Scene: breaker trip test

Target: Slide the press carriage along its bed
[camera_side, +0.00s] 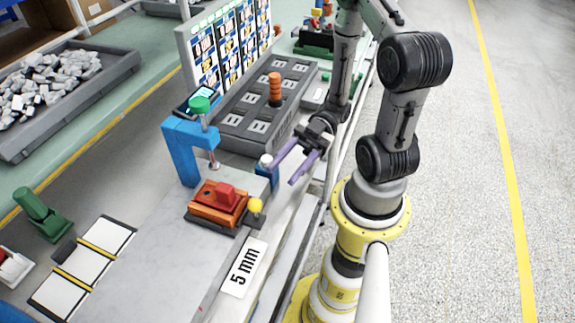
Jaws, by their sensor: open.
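The press carriage (219,203) is an orange block with a red part on top, sitting on a dark bed (209,219) on the grey bench. A yellow ball knob (255,205) sticks out at its right side. A blue press frame (182,150) with a green-topped spindle (201,106) stands just behind the carriage. My gripper (285,170) has two purple fingers, spread apart and empty. It hangs above and to the right of the carriage, behind the yellow knob and apart from it.
A grey socket panel (262,100) with an orange stacked peg (275,88) stands behind the press. A "5 mm" label (244,267) lies in front. A tray of grey parts (60,95) and a green device (42,214) are at left. The bench front left of the label is clear.

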